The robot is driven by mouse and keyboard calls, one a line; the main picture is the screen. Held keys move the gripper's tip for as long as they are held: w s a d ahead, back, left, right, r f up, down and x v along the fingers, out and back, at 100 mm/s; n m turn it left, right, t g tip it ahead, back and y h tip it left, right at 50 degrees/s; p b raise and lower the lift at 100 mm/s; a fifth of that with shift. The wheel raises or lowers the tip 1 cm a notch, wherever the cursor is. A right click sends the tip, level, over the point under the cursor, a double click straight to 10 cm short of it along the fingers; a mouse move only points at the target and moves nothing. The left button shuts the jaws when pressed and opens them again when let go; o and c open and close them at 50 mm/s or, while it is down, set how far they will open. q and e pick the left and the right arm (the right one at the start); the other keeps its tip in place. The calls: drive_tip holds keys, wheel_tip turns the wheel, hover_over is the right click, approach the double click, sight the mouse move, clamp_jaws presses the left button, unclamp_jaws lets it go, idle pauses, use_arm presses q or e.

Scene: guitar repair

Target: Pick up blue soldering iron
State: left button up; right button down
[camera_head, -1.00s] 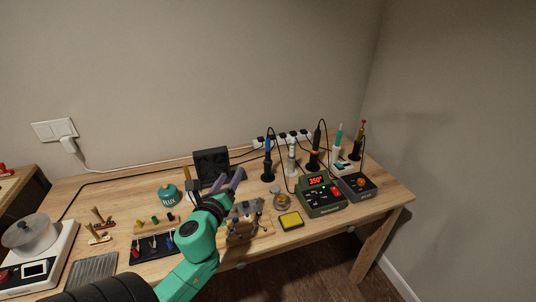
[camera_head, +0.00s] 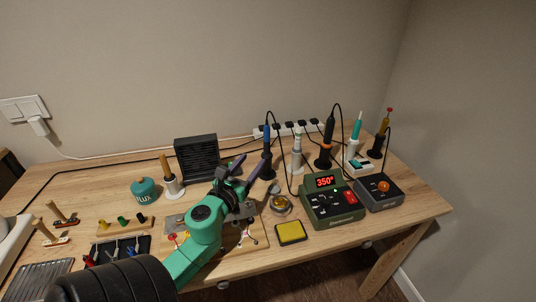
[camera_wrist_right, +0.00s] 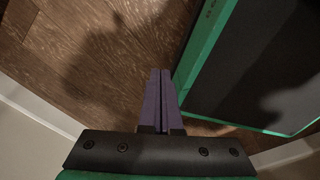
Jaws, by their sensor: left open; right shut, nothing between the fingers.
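The blue soldering iron (camera_head: 266,134) stands upright in a black stand toward the back of the wooden table in the head view. My left gripper (camera_head: 248,161), with purple fingers, is open. It is just left of and in front of the iron, its right finger appearing close to the stand. I cannot tell whether they touch. Nothing shows between its fingers. My right gripper (camera_wrist_right: 160,72) is shut and empty in the right wrist view, above the wooden floor.
A white-handled iron (camera_head: 297,148) and an orange-and-black iron (camera_head: 327,140) stand to the right. A green soldering station (camera_head: 330,204) reads 350. A black fan box (camera_head: 197,158) stands left of my left gripper. A power strip (camera_head: 290,130) with cables runs behind.

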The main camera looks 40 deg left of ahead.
sight(265, 142)
use_arm(q)
drive_tip(key=x, duration=0.1)
drive_tip(key=p+x, duration=0.1)
drive_tip(key=x, duration=0.3)
drive_tip(key=shift+w+r, duration=0.15)
drive_tip(key=shift+r, duration=0.2)
drive_tip(key=x, duration=0.9)
drive_tip(key=shift+w+f, duration=0.2)
drive_tip(key=shift+f, duration=0.25)
drive_tip(key=shift+s+r, duration=0.1)
drive_tip(key=shift+c, duration=0.9)
clamp_jaws()
use_arm(e)
drive_tip(key=shift+w+r, duration=0.7)
drive_tip(key=shift+w, duration=0.1)
